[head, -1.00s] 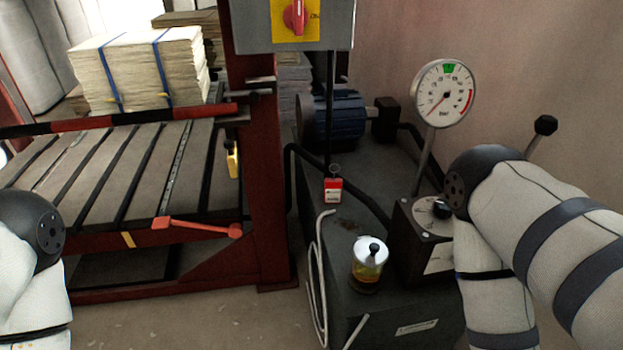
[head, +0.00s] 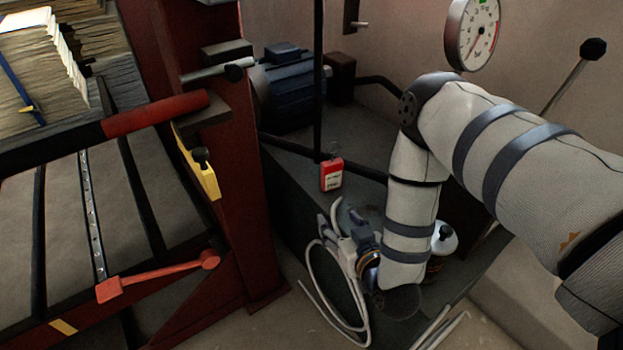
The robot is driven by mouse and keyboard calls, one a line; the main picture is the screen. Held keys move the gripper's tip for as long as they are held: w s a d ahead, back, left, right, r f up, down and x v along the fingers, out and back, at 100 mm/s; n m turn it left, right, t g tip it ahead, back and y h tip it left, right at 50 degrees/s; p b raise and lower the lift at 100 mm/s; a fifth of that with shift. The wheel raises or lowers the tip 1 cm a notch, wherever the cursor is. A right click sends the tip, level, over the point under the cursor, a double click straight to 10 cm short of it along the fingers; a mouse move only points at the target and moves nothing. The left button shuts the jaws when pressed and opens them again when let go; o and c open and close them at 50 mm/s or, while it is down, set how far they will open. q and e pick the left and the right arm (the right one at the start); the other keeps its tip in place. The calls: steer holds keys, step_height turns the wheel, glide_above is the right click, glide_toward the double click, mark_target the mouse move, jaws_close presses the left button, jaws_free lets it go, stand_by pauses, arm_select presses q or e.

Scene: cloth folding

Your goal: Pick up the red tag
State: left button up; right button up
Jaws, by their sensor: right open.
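The red tag (head: 332,174) is a small red and white card with a ring at its top. It hangs beside a thin black upright rod, above the dark machine housing. My right gripper (head: 342,222) is just below the tag in the picture, with its fingers pointing up and to the left. My left gripper is out of view.
A red steel post (head: 215,150) stands left of the tag. A blue motor (head: 288,90) and black hose lie behind it. A pale looped cable (head: 325,285) hangs below my gripper. A jar (head: 444,240) is partly hidden by my right arm. A gauge (head: 472,35) is at upper right.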

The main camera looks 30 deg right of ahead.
mark_target(332, 167)
steer(key=w+d+r+t+h, duration=0.1)
steer(key=w+d, duration=0.1)
steer(key=w, duration=0.3)
steer(key=w+d+r+t+b, duration=0.1)
steer(key=w+d+r, duration=0.1)
steer(key=w, duration=0.3)
steer(key=w+d+r+m+t+h, duration=0.1)
steer(key=w+d+r, duration=0.1)
steer(key=w, duration=0.3)
steer(key=shift+w+d+h+b, duration=0.15)
steer(key=shift+d+h+b, duration=0.2)
steer(key=shift+d, duration=0.55)
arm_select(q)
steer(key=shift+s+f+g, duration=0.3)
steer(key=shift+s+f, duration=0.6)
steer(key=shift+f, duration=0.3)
arm_select(e)
jaws_close()
